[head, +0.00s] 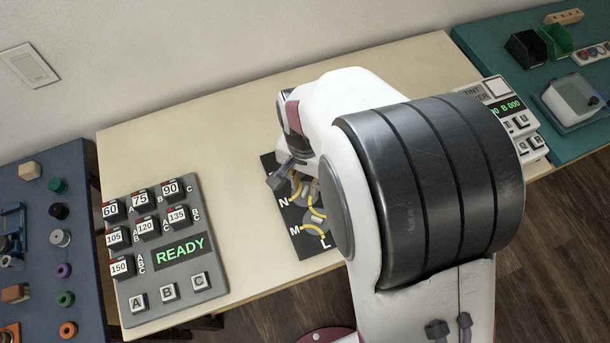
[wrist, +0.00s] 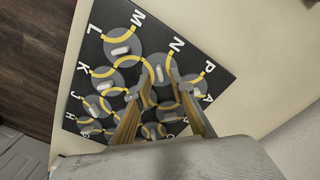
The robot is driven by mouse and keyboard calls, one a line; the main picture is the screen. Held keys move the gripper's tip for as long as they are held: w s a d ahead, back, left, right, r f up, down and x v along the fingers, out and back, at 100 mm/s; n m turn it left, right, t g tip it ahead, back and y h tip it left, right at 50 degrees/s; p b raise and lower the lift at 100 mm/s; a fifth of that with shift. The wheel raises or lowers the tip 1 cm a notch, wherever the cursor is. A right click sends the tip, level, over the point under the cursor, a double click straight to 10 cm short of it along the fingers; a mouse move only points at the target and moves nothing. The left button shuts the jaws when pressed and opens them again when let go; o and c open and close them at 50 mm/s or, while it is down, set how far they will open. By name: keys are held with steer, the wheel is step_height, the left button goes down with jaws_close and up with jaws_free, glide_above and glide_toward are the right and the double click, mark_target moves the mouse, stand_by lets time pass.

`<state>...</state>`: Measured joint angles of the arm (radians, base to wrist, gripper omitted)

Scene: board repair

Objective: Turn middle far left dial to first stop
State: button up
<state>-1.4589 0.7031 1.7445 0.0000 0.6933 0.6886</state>
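The black dial board (head: 312,247) lies on the pale table, partly hidden by my arm in the head view. It fills the middle of the wrist view (wrist: 222,77), with several grey dials, yellow arcs and white letters. My gripper (wrist: 160,82) points down over the board with its two fingers apart. A grey dial with a pale handle (wrist: 159,73) shows between the fingertips, near the letter N. I cannot tell whether the fingers touch it. Other dials sit by L (wrist: 121,48) and K (wrist: 105,84). Dials nearer my palm are partly hidden. In the head view my gripper (head: 281,174) is mostly hidden.
A grey keypad panel with a READY display (head: 180,252) is left of the board. A white device with a green display (head: 512,110) stands at the right. A blue bench (head: 35,225) is at far left, a teal one (head: 495,45) at far right. The back-left table is clear.

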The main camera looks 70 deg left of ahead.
mark_target(305, 191)
step_height(305, 191, up, 10)
stand_by(0.5)
steer(key=shift+f+n, duration=0.15)
steer(key=shift+n, duration=0.15)
stand_by(0.4)
steer(key=w+d+r, duration=0.4)
steer(key=w+d, duration=0.1)
steer(key=d, duration=0.4)
steer(key=w+d+r+y, duration=0.1)
steer(key=w+d+r, duration=0.2)
steer(key=w+d, duration=0.45)
steer(key=w+d+r, duration=0.3)
steer(key=d+r, duration=0.1)
steer(key=d, duration=0.6)
steer(key=d+r+m+t, duration=0.2)
steer(key=d+r+m, duration=0.1)
steer(key=d, duration=1)
steer(key=d+r+m+t+h, duration=0.1)
steer(key=d+r+m+t, duration=0.2)
steer(key=d, duration=1)
steer(key=w+r+m, duration=0.1)
steer(key=m, duration=0.2)
steer(key=shift+r+t, duration=0.25)
steer(key=shift+t, duration=0.05)
